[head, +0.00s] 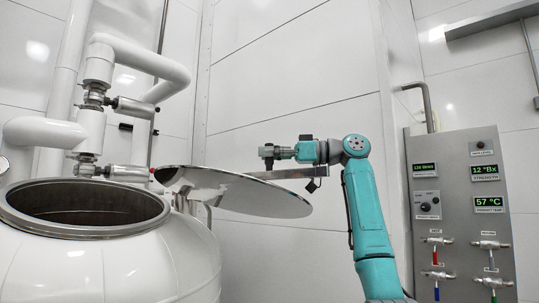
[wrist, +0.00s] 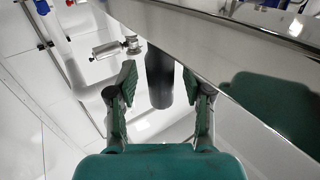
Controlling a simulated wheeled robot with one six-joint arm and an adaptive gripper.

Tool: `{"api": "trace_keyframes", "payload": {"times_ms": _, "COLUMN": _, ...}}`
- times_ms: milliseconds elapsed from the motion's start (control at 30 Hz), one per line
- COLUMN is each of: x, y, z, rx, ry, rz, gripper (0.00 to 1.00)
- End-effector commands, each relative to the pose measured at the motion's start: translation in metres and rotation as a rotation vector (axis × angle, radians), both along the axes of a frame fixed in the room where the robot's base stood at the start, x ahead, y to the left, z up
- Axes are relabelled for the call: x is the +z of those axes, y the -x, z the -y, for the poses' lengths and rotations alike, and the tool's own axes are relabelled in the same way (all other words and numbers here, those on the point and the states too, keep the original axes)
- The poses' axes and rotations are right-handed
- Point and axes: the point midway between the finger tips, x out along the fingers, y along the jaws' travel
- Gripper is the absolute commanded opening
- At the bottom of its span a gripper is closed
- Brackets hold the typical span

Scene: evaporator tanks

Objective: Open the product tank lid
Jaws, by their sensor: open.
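The white product tank (head: 110,262) stands at the left in the head view, its round steel-rimmed mouth (head: 85,208) uncovered. The shiny metal lid (head: 245,195) is off to the right of the mouth, tilted, its left edge near the tank's rim. In the wrist view the lid (wrist: 250,60) crosses the upper right as a reflective band. My gripper (head: 276,153) is above the lid, pointing left. In the wrist view my gripper (wrist: 158,88) is open, its green-padded fingers on either side of a dark cylindrical handle (wrist: 159,82), with gaps showing beside it.
White pipes with steel valves (head: 95,95) rise behind the tank at the left. A grey control panel (head: 462,205) with displays and small valves stands at the right, near my arm. White tiled walls close off the back. The space above the tank mouth is clear.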

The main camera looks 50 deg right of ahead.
Motion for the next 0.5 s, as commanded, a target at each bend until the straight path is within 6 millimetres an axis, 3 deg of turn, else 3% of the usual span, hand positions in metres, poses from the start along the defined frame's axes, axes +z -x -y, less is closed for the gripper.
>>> {"api": "trace_keyframes", "payload": {"times_ms": 267, "x": 0.0, "y": 0.007, "z": 0.005, "rx": -0.001, "ry": -0.001, "rz": 0.001, "gripper": 0.51}}
{"api": "trace_keyframes", "payload": {"times_ms": 500, "x": 0.0, "y": 0.04, "z": 0.031, "rx": -0.003, "ry": 0.0, "rz": 0.0, "gripper": 0.51}}
